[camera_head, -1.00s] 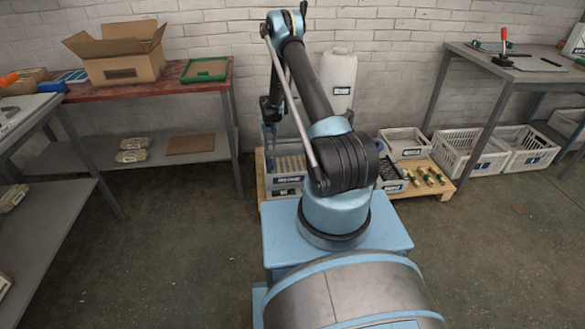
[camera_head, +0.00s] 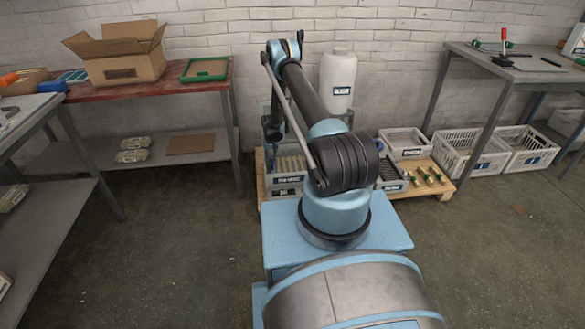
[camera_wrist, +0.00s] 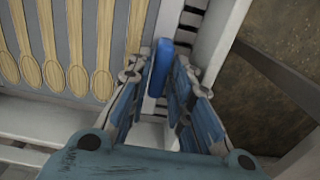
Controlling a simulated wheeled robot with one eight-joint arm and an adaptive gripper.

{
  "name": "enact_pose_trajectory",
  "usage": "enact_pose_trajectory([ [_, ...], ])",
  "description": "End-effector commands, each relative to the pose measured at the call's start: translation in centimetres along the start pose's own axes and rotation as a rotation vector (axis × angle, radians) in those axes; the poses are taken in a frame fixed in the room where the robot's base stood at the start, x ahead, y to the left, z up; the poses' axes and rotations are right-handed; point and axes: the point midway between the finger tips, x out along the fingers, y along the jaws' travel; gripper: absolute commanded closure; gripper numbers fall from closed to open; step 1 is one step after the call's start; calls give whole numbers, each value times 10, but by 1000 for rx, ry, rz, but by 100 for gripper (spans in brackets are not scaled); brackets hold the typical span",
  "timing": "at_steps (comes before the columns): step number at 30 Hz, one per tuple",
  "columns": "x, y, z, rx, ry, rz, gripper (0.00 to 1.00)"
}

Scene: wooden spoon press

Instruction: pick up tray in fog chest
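A grey tray (camera_wrist: 89,20) with a row of wooden spoons fills the upper left of the wrist view. It sits inside a pale grey chest (camera_wrist: 222,30), whose wall runs along its right side. In the head view the labelled chest (camera_head: 287,187) stands on the pallet, with pale spoons showing in it. My gripper (camera_wrist: 158,75) is low over the tray's right edge, fingers apart. A blue upright piece (camera_wrist: 160,68) shows between the fingertips; I cannot tell whether they touch it. In the head view my arm hides part of the chest, and the fingers cannot be made out.
White baskets (camera_head: 470,152) stand at right. A red-topped table (camera_head: 190,80) with a cardboard box (camera_head: 122,55) stands at left. Floor in front is clear.

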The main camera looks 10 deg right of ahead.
Motion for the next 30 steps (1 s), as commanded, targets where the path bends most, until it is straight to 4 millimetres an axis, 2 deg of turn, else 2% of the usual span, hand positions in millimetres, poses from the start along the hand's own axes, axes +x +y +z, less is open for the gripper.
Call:
enact_pose_trajectory([
  [6, 18, 0, 0, 0, 0, 0, 80],
  [14, 20, 0, 0, 0, 0, 0, 80],
  [17, 20, 0, 0, 0, 0, 0, 98],
  [18, 20, 0, 0, 0, 0, 0, 100],
  [30, 16, 0, 0, 0, 0, 0, 100],
])
